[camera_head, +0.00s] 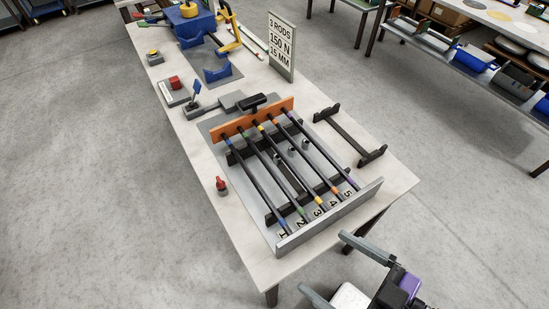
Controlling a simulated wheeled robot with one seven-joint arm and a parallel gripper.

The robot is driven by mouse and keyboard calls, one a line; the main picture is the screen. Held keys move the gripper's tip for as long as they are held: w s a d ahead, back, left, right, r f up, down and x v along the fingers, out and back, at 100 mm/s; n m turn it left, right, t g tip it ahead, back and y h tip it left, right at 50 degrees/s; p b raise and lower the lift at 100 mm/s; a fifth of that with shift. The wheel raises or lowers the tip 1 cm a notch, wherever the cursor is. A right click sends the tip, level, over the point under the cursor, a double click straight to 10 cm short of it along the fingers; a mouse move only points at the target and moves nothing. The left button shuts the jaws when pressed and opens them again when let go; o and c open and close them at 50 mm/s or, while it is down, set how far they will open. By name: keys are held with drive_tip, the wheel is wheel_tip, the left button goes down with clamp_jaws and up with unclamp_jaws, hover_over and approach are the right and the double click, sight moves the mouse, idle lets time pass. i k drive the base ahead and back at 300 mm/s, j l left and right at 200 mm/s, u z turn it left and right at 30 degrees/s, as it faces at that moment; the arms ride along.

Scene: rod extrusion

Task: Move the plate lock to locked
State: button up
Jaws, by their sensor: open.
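The orange plate (252,118) stands upright across the far end of a grey rod fixture (215,125), with several dark rods running from it to a grey end bar (330,218). A lever with a blue handle (196,89) stands tilted on a grey base, left of and beyond the plate. A small red-topped piece (221,185) stands left of the fixture. No lock label is readable, so I cannot tell which part is the plate lock or its state. My gripper (322,264) is open and empty at the bottom right, beyond the table's near edge, apart from all these.
A sign (281,46) reads "3 RODS 150 N 15 MM". A dark rack (350,135) lies right of the fixture. A red block (174,83) on a grey base, a yellow button (153,54) and blue supports (216,74) occupy the far end. The table's left strip is mostly clear.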

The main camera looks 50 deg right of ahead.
sight(197, 87)
drive_tip(key=k+l, duration=0.15)
drive_tip(key=l, duration=0.25)
drive_tip(key=k+l+u, duration=0.1)
drive_tip(key=l, duration=0.35)
drive_tip(key=k+l+u, duration=0.1)
drive_tip(key=l, duration=0.3)
drive_tip(key=k+l, duration=0.2)
drive_tip(key=l, duration=0.2)
drive_tip(key=k+l+u, duration=0.1)
drive_tip(key=l, duration=0.3)
drive_tip(key=k+l, duration=0.25)
drive_tip(key=l+u, duration=0.5)
drive_tip(key=l, duration=1.5)
drive_tip(key=i+l+u, duration=0.15)
drive_tip(key=i+l, duration=0.2)
drive_tip(key=i+l+u, duration=0.1)
drive_tip(key=i+l, duration=0.2)
drive_tip(key=l, duration=0.2)
drive_tip(key=i+l+u, duration=0.15)
drive_tip(key=i+l, duration=0.15)
drive_tip(key=l, duration=0.2)
drive_tip(key=i, duration=0.5)
drive_tip(key=i+l+u, duration=0.15)
drive_tip(key=i, duration=0.35)
